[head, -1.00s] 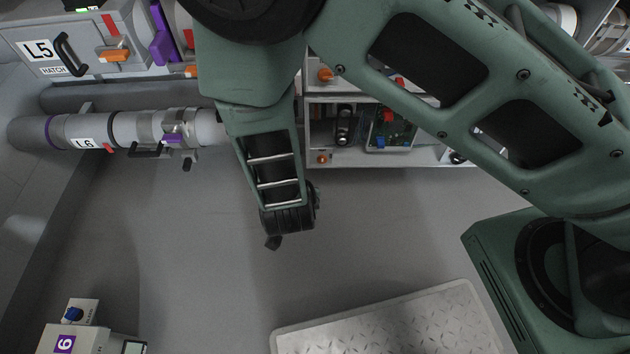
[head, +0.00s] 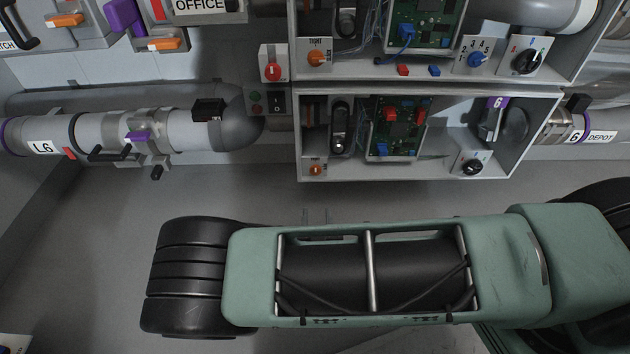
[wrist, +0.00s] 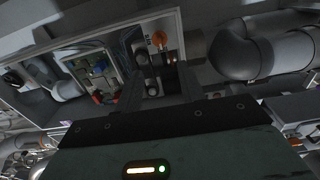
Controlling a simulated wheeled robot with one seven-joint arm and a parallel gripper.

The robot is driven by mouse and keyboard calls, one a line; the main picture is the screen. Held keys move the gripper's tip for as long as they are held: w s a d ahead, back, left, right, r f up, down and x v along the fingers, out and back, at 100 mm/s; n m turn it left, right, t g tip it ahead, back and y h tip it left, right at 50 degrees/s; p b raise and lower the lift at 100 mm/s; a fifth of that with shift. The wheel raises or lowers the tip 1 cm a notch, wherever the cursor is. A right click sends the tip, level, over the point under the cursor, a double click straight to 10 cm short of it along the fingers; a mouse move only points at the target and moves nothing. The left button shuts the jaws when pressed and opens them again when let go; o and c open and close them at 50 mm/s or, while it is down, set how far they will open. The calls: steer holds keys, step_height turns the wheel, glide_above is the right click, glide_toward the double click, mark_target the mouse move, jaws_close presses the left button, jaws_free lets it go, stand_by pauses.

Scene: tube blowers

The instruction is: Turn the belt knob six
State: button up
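I cannot read which is the belt knob. A black belt-like part (head: 340,128) stands upright above and right of the orange knob. My gripper (head: 316,215) is mostly hidden behind my arm, below the cabinet. In the wrist view my gripper (wrist: 160,88) is open and empty, its dark fingers apart. The orange knob (wrist: 159,39) shows beyond them.
An upper cabinet (head: 420,80) has its own orange knob (head: 317,58), blue knob (head: 477,59) and black knob (head: 527,61). A circuit board (head: 398,128) fills the lower cabinet's middle. The L6 pipe (head: 95,133) runs at left.

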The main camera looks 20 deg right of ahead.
mark_target(315, 173)
steer(key=b+x, duration=0.5)
steer(key=x, duration=0.7)
steer(key=shift+w+d+f, duration=0.1)
steer(key=shift+w+f, duration=0.1)
steer(key=shift+w, duration=0.15)
steer(key=shift+w+d+r, duration=0.15)
steer(key=shift+w, duration=0.4)
steer(key=c, duration=0.7)
